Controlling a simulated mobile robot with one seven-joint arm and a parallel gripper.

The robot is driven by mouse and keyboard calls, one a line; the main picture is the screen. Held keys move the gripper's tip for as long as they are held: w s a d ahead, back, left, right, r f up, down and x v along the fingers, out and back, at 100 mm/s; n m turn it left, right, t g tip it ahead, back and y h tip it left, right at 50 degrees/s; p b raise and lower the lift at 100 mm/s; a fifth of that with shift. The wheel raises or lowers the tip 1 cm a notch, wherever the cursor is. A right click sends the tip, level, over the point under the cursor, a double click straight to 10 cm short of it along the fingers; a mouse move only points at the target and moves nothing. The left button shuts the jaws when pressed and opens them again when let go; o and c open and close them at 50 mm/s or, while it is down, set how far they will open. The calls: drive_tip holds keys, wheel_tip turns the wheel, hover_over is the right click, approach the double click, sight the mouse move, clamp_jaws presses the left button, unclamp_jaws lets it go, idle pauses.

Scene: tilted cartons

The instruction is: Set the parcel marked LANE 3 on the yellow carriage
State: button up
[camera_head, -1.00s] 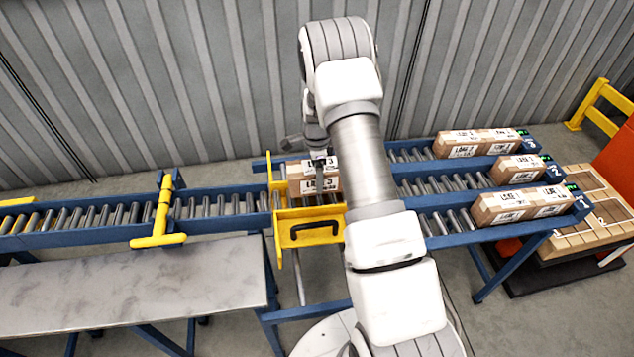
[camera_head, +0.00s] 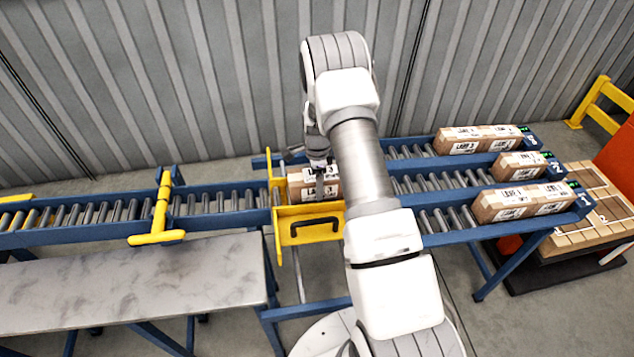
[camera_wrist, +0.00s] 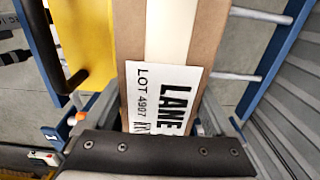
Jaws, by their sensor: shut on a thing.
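The brown parcel (camera_head: 296,192) sits low in the yellow carriage (camera_head: 310,238), behind the carriage's black handle. A "3" is partly legible on its labels in the head view. My gripper (camera_head: 320,168) points down from above and is shut on the parcel. The yellow carriage wall (camera_wrist: 88,40) shows beside the parcel. Whether the parcel's underside touches the carriage is hidden.
Three roller lanes at right hold parcels: lane 3 (camera_head: 480,140), lane 2 (camera_head: 520,165) and lane 1 (camera_head: 522,203). A roller conveyor (camera_head: 100,215) with a yellow gate (camera_head: 162,210) runs left. A bare grey table (camera_head: 130,285) lies in front. Cartons on a pallet (camera_head: 590,225) stand far right.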

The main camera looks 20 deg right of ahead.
drive_tip(key=o, duration=1.5)
drive_tip(key=shift+r, duration=0.15)
